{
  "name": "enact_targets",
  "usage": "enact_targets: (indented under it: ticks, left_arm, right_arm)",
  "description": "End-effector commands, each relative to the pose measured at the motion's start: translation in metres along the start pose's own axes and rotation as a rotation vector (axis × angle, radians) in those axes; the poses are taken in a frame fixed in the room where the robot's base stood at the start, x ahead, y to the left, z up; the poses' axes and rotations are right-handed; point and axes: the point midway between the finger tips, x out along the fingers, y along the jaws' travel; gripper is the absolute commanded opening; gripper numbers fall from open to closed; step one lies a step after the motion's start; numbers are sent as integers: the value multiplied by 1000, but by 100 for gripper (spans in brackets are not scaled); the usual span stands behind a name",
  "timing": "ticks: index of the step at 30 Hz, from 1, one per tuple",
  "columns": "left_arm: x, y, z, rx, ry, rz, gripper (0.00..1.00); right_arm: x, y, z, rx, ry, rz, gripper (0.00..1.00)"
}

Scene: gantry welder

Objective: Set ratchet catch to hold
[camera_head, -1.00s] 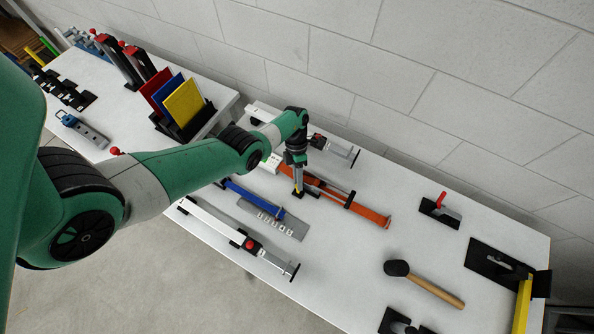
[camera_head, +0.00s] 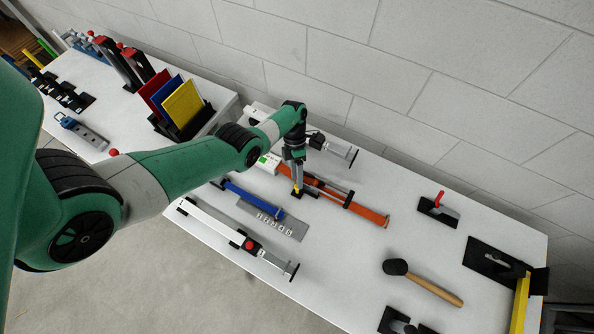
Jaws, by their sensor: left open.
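An orange rail assembly (camera_head: 368,213) lies slantwise on the white workbench. Dark bars run along it, and a small yellow part (camera_head: 296,190) shows at its left portion; I take this to be the ratchet catch, but it is too small to read its setting. My left gripper (camera_head: 297,180) points down over this yellow part and is open. Its fingertips are tiny here, and I cannot tell whether they touch it. My right gripper is not in view.
A blue bar with a grey plate (camera_head: 272,219) lies just in front. White clamp-like rails lie behind (camera_head: 338,149) and at the front edge (camera_head: 218,223). A mallet (camera_head: 430,284) and a red-handled toggle (camera_head: 438,207) are to the right. A wall stands behind.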

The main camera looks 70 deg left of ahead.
Motion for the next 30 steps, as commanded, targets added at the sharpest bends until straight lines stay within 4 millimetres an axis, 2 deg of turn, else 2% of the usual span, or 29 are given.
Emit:
enact_targets:
  ticks: [1, 6, 12, 17, 30]
  left_arm:
    - [-16, -1, 0, 0, -3, 2, 57]
    - [-56, 0, 0, 0, -4, 3, 57]
    - [-89, 0, 0, -1, -1, 2, 57]
    - [-97, 0, 0, 0, 0, 1, 57]
    - [-96, 0, 0, -1, 0, 1, 57]
  right_arm:
    - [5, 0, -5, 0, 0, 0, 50]
    - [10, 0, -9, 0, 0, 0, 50]
    - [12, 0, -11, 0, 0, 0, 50]
    - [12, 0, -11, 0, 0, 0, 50]
    - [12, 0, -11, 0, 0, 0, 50]
